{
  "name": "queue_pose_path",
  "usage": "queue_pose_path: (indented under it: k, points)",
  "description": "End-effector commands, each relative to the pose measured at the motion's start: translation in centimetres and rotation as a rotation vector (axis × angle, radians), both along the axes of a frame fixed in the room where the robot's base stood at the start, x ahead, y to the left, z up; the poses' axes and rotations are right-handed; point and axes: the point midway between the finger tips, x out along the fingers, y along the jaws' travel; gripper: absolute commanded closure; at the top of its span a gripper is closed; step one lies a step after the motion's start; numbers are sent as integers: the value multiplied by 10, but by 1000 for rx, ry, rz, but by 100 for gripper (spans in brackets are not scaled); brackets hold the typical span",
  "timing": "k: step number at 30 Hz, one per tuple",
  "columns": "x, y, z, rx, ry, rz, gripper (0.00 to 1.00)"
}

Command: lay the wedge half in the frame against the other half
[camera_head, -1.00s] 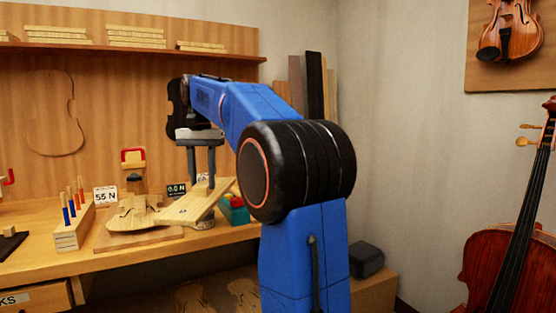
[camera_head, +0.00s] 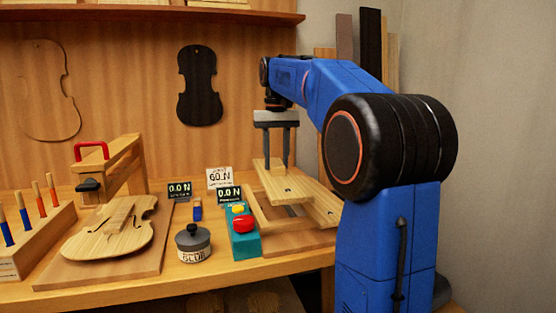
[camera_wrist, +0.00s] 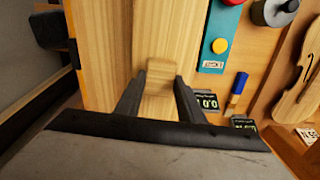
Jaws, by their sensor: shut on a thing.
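My gripper (camera_head: 278,163) is shut on a small tab of a pale wooden wedge half (camera_head: 284,189). In the wrist view my fingers (camera_wrist: 158,92) stand on either side of the tab, and the held half (camera_wrist: 172,32) runs away from them. The other half (camera_head: 324,208) lies to its right in a wooden frame (camera_head: 272,239) on the bench. The held half is over the frame, along the other half (camera_wrist: 104,45), with a thin line between them in the wrist view.
A teal box (camera_head: 243,245) with red and yellow buttons stands just left of the frame. A glue pot (camera_head: 193,243), small displays (camera_head: 180,191) and a violin plate (camera_head: 110,232) on a board are farther left. My arm covers the bench's right end.

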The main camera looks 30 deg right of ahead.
Motion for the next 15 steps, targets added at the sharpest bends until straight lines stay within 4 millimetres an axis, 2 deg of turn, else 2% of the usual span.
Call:
queue_pose_path:
  k: [8, 15]
  points:
    - [0, 0, -8, 0, 0, 71, 100]
    - [0, 0, -25, 0, 0, 69, 100]
